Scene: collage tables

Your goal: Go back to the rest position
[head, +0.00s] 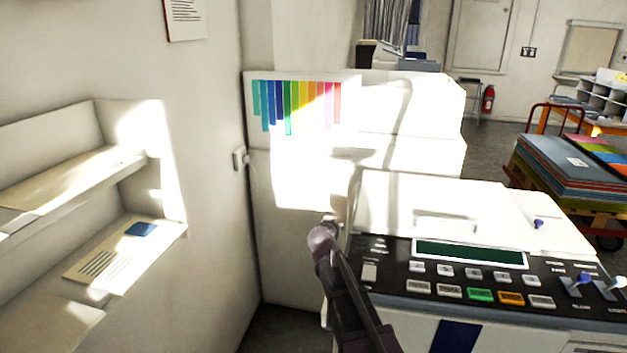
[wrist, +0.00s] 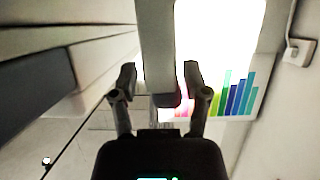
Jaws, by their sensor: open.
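My gripper (wrist: 160,74) is open in the wrist view, with one dark finger on each side. A pale upright bar (wrist: 156,45) shows between the fingers and ends in a darker tip. I cannot tell what it is, how far away it is or whether the fingers touch it. In the head view my arm rises from the bottom centre, in front of the left edge of the copier (head: 480,200). The gripper cannot be made out clearly there.
A white cabinet with a colour-bar chart (head: 297,105) stands behind the arm. Shelves (head: 75,180) line the left wall, one holding a blue item (head: 140,229). A cart with stacked coloured sheets (head: 560,165) is at right. Dark floor shows between wall and copier.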

